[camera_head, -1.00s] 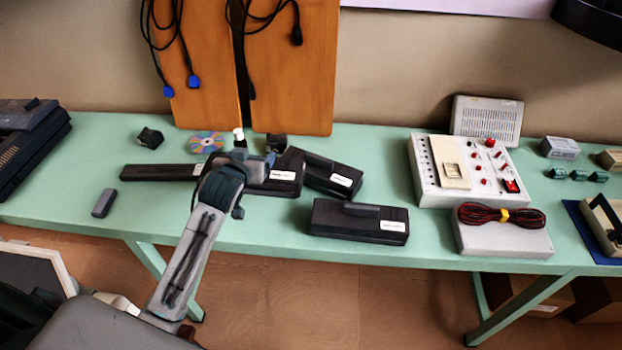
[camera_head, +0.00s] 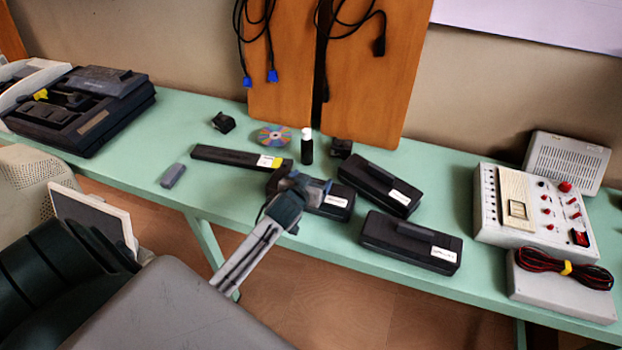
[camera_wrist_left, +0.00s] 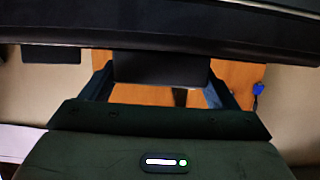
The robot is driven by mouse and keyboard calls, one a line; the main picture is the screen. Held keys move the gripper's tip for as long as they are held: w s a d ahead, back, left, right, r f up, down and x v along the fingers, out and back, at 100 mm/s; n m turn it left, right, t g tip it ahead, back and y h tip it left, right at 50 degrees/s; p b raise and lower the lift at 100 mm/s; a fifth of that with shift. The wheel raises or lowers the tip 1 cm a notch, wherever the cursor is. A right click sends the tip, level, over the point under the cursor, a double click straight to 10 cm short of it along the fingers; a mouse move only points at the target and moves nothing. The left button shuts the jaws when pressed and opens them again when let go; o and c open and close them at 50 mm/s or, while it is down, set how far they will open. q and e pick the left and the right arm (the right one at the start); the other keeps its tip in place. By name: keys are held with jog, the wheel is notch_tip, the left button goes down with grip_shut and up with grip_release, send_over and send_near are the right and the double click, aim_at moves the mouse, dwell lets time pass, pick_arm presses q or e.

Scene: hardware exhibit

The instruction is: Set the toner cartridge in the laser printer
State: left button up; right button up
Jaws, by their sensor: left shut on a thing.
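My left gripper (camera_head: 312,184) is shut on a black toner cartridge (camera_head: 338,203) with a white label, left of two similar cartridges. The gripper and wrist hide its left part. In the left wrist view the cartridge (camera_wrist_left: 160,32) spans the top, and its dark raised grip sits between the fingers. I cannot tell its height above the table. The laser printer is probably the dark machine (camera_head: 85,118) at the table's far left, with a raised grey part and a yellow piece inside. My right gripper is not in view.
A long black bar (camera_head: 228,156) with a yellow-and-white label lies left of the gripper. Two black cartridges (camera_head: 380,184) (camera_head: 405,241) lie to the right. A small grey block (camera_head: 173,175), disc (camera_head: 271,136) and white-capped bottle (camera_head: 307,148) stand around. The table between block and printer is clear.

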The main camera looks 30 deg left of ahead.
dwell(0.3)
pick_arm(q)
jog(key=o, duration=1.8)
jog(key=shift+f, duration=0.1)
jog(key=shift+o, duration=0.8)
jog(key=shift+s, duration=0.1)
